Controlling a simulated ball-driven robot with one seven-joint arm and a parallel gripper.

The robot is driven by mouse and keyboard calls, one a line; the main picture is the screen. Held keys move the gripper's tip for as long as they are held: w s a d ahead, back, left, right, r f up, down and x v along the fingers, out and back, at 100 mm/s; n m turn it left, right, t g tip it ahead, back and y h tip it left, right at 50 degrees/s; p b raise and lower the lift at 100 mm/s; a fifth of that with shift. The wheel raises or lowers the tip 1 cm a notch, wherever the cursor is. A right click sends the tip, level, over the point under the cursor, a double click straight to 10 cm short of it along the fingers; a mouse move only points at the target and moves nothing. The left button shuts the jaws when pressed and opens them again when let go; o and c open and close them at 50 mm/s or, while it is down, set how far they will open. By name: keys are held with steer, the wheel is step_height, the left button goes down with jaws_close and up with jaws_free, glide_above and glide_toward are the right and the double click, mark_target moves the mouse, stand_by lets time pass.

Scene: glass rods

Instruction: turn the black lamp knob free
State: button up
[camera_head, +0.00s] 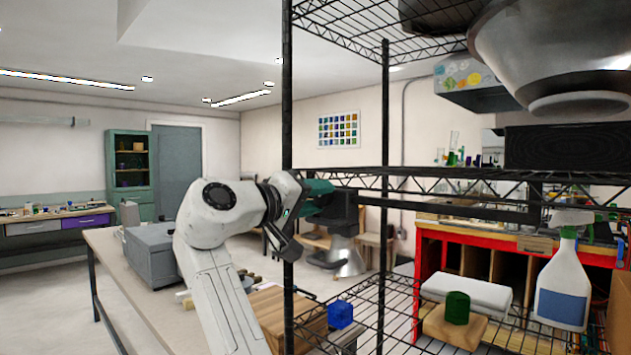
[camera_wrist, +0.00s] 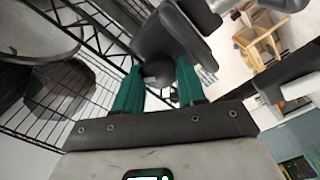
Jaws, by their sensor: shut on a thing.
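The black lamp knob (camera_wrist: 157,73) is between my two green fingers in the wrist view, against a dark block-shaped lamp part (camera_wrist: 172,38). My gripper (camera_wrist: 158,68) is shut on the knob. In the head view my gripper (camera_head: 322,197) reaches behind the shelf's front post to the dark lamp part (camera_head: 343,214). A silvery cone-shaped shade (camera_head: 350,258) hangs below it. The knob itself is hidden by my fingers in the head view.
A black wire shelf (camera_head: 385,130) stands close around my arm, its posts and wire edges near the gripper. A long bench (camera_head: 120,262) lies left.

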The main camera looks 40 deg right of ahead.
steer(key=shift+f+n+p, duration=0.1)
steer(key=shift+n+p, duration=3.3)
steer(key=shift+p, duration=0.05)
steer(key=o, duration=1)
steer(key=shift+f, duration=0.1)
steer(key=shift+o, duration=0.2)
steer(key=shift+f, duration=0.1)
